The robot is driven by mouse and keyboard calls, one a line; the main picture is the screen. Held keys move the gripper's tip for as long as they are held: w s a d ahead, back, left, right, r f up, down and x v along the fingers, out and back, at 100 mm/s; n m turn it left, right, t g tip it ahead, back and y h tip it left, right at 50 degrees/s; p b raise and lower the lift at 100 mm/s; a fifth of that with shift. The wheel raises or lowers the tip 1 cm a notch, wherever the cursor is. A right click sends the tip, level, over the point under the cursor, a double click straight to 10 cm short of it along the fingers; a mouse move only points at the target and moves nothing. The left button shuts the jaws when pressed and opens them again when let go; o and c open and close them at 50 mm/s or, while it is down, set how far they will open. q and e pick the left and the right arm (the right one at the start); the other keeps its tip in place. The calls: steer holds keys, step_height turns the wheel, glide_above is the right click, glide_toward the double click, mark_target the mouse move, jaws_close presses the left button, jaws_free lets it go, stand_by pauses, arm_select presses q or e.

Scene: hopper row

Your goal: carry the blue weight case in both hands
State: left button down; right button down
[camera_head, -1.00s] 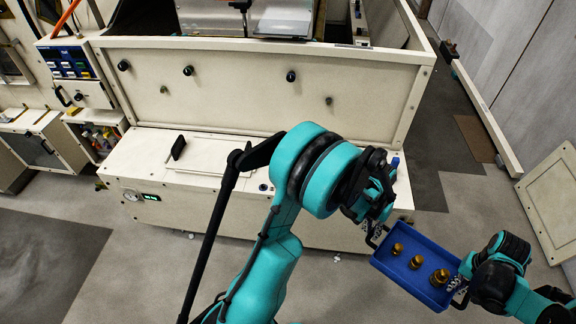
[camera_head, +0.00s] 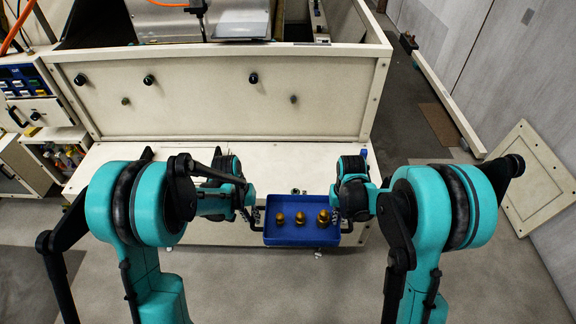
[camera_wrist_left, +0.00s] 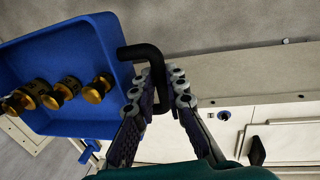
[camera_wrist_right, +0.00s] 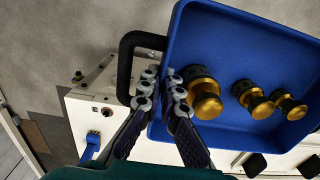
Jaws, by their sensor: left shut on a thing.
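The blue weight case (camera_head: 290,239) is an open tray in the lower middle of the head view, level between my two grippers. Three brass weights (camera_head: 300,217) stand inside it. My left gripper (camera_head: 250,213) is shut on the black handle (camera_wrist_left: 140,51) at the case's left end. My right gripper (camera_head: 343,214) is at the right end, its fingers close together at the case wall beside the other black handle (camera_wrist_right: 126,65). In the right wrist view (camera_wrist_right: 161,85) I cannot tell whether these fingers grip the handle or wall.
A long cream hopper bench (camera_head: 220,105) with black knobs stands just ahead, its low ledge (camera_head: 290,158) behind the case. A cream panel (camera_head: 530,180) leans on the right wall. Grey floor (camera_head: 430,130) is open at the right of the bench.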

steer(key=shift+w+a, duration=0.15)
steer(key=shift+a, duration=0.3)
arm_select(q)
steer(key=shift+s+a, duration=0.1)
steer(key=shift+a, duration=0.4)
steer(key=shift+f, duration=0.1)
arm_select(e)
steer(key=shift+w+f, duration=0.1)
steer(key=shift+f, duration=0.05)
